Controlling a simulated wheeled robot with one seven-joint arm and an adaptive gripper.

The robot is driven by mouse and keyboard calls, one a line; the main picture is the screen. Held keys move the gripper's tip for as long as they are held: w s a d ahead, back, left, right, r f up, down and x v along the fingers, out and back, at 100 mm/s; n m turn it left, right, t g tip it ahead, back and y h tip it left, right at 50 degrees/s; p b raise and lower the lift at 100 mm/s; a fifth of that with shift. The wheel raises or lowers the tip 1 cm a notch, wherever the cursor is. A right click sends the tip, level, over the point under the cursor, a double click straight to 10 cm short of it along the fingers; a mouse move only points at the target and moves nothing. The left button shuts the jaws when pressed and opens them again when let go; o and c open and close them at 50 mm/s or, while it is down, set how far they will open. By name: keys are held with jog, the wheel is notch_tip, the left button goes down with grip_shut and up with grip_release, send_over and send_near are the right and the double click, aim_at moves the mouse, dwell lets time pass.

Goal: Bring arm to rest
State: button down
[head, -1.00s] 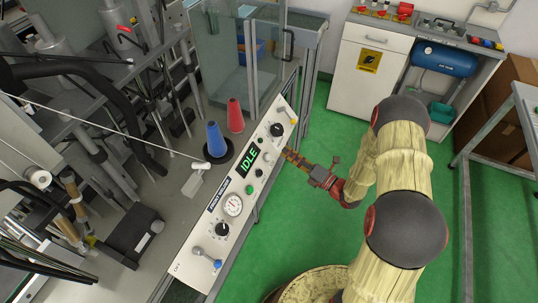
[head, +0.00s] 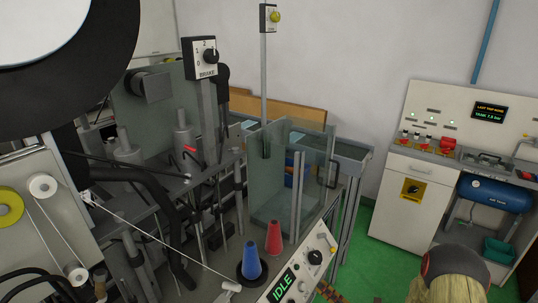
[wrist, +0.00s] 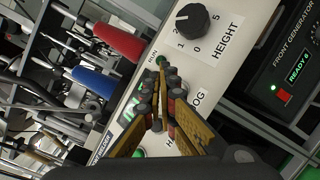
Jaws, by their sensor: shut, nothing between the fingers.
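My gripper (wrist: 158,95) shows in the wrist view, its fingers drawn together with nothing between them. It is in front of the white control panel (wrist: 228,22); whether it touches the panel I cannot tell. In the head view only part of my arm shows at the lower right, and the gripper itself is not clearly visible. The panel (head: 318,255) shows there at the bottom, with a green IDLE display (head: 281,287) and a black knob (head: 315,257).
A blue cone (head: 251,262) and a red cone (head: 274,238) stand beside the panel. Behind them is a clear-walled enclosure (head: 275,185). A white cabinet (head: 408,185) with a blue air tank (head: 495,194) stands at the right. Green floor (head: 375,260) lies open between.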

jog(key=s+a+f+n+g+y, duration=0.2)
jog(key=s+a+f+n+g, duration=0.15)
jog(key=s+a+n, duration=0.2)
jog(key=s+a+r+n+g+h, duration=0.1)
jog(key=s+a+r+n+g, duration=0.1)
jog(key=s+r+n+g, duration=0.35)
jog(key=s+a+r+n+g, duration=0.1)
jog(key=s+r+n+g, duration=0.1)
jog(key=s+n+g, duration=0.65)
jog(key=s+d+r+n+t+h, duration=0.3)
jog(key=s+d+r+n+h, duration=0.6)
jog(key=n, duration=0.7)
notch_tip(320, 180, up, 17)
jog(key=a+n+t+h, duration=0.2)
jog(key=n+t+h, duration=0.1)
jog(key=n+t, duration=0.1)
jog(key=shift+s+t, duration=0.2)
jog(key=shift+t, duration=0.65)
jog(key=shift+f, duration=0.1)
